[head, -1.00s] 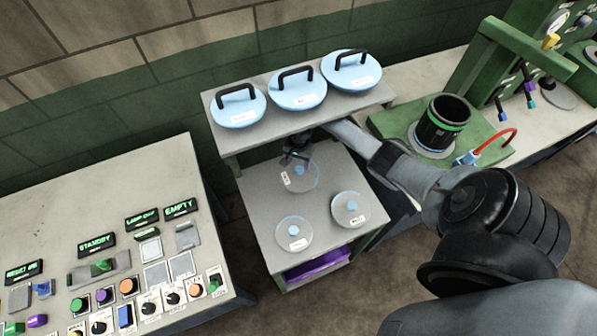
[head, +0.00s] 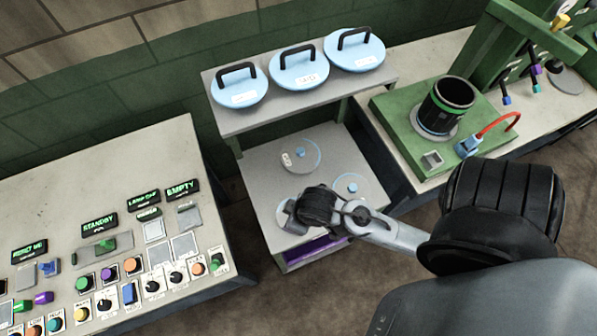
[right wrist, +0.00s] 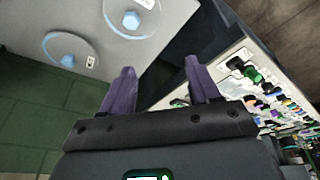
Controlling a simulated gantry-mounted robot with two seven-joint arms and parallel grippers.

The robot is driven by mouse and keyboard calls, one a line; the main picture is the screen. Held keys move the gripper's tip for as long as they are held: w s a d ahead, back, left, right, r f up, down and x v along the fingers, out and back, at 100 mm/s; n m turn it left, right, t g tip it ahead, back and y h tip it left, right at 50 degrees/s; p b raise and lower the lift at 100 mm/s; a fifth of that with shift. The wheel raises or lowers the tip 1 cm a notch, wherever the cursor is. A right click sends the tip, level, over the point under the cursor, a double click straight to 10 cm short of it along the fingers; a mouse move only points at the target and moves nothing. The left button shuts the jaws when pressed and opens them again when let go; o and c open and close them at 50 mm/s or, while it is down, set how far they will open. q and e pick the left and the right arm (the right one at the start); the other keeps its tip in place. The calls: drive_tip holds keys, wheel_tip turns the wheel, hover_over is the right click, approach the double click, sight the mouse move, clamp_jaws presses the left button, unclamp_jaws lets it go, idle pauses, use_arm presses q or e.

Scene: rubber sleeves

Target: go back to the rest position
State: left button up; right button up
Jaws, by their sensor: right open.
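My right gripper shows in the right wrist view (right wrist: 160,72) with its two purple fingers apart and nothing between them. In the head view my right arm crosses from the right, and its dark wrist hangs over the front of the lower shelf (head: 262,178). The fingertips are hidden there. My left gripper is not in view. Two discs also show in the right wrist view.
Three blue lids with black handles, one of them in the middle (head: 300,72), sit on the upper shelf (head: 235,122). A control panel (head: 60,195) stands at left. A green press base (head: 400,115) with a black cylinder (head: 447,105) and red hose stands at right.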

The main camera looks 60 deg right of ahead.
drive_tip(key=shift+s+a+r+n, duration=0.15)
drive_tip(key=shift+s+r, duration=0.25)
drive_tip(key=shift+r, duration=0.15)
drive_tip(key=shift+s+a+r+n, duration=0.15)
drive_tip(key=shift+s+r, duration=0.25)
drive_tip(key=shift+r, duration=0.1)
